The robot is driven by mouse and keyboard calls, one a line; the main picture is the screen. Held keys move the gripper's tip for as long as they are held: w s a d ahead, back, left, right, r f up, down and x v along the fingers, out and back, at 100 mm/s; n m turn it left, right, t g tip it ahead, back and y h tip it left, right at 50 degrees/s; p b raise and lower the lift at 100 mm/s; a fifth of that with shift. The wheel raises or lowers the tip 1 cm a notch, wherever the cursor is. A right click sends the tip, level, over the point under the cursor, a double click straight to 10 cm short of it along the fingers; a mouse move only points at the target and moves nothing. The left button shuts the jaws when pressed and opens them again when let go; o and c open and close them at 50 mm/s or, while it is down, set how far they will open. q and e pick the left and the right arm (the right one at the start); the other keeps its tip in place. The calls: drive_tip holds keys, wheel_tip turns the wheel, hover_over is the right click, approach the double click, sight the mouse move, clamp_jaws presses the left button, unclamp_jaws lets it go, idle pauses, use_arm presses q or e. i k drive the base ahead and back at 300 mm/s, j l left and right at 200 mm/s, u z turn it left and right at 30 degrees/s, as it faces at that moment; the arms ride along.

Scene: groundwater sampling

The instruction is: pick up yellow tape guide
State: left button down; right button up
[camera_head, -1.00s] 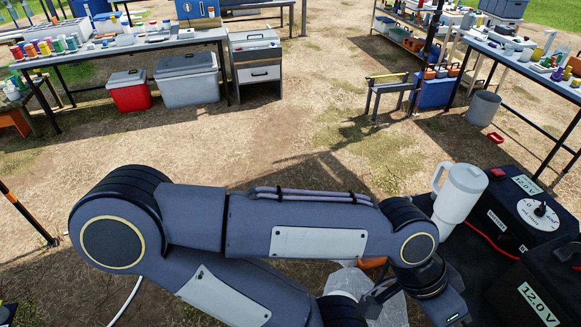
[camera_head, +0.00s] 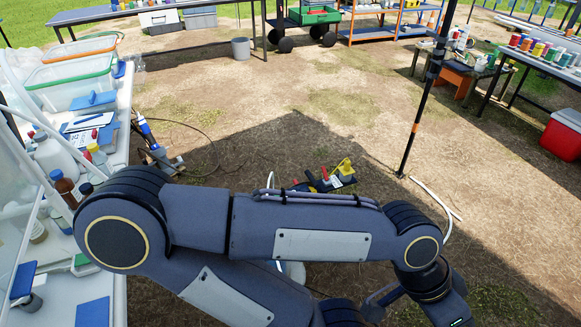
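A small yellow piece (camera_head: 345,167) that may be the yellow tape guide shows on the ground just beyond my forearm. It is among red, black and blue parts, and too small to identify surely. My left arm crosses the lower part of the view, with its elbow at the left and its forearm reaching right. My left gripper (camera_head: 385,298) is at the lower right, well apart from the yellow piece. Its fingers are partly hidden, so I cannot tell whether it is open or shut. My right gripper is not in view.
A white table (camera_head: 100,135) with bins, bottles and papers stands close at the left. A blue tool (camera_head: 152,145) with a cable is on the ground beside it. A thin black pole (camera_head: 420,105) stands right of centre. Open dirt ground lies ahead; tables line the back.

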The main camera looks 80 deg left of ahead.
sight(346, 169)
drive_tip(key=u, duration=2.4)
drive_tip(key=i+l+u, duration=0.35)
drive_tip(key=i, duration=0.5)
drive_tip(key=i+l+u, duration=0.4)
drive_tip(key=i+l, duration=0.25)
drive_tip(key=i+l+u, duration=0.35)
drive_tip(key=i+l, duration=0.45)
